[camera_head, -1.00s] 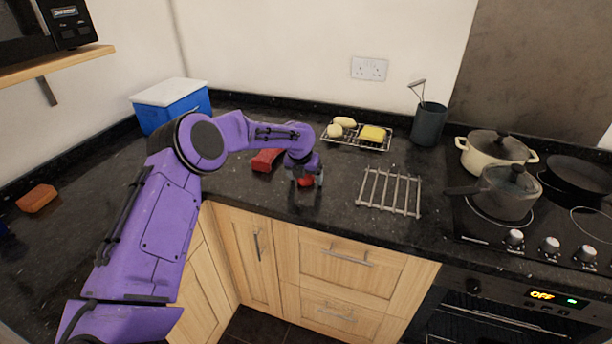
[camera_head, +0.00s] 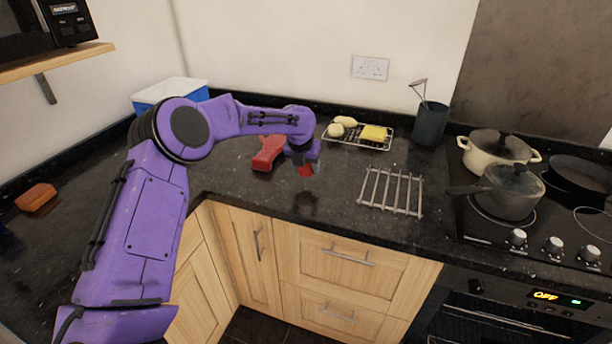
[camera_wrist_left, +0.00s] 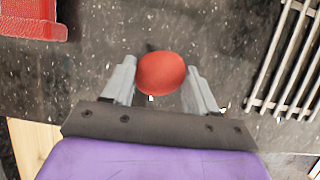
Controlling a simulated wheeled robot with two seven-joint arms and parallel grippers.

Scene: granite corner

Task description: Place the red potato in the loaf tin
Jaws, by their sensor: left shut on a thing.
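The red potato (camera_wrist_left: 161,73) sits between the fingers of my left gripper (camera_wrist_left: 160,85) in the left wrist view. The gripper is shut on it. In the head view the left gripper (camera_head: 306,170) is above the worktop, with a bit of the potato's red showing at its tip. The red loaf tin (camera_head: 267,153) stands on the worktop just left of the gripper. A corner of the tin also shows at the top left of the left wrist view (camera_wrist_left: 32,22). My arm hides part of the tin in the head view. My right gripper is out of view.
A metal trivet (camera_head: 391,192) lies right of the gripper. A dark utensil pot (camera_head: 430,123), pans and a hob are further right. A blue and white box (camera_head: 170,92) stands back left.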

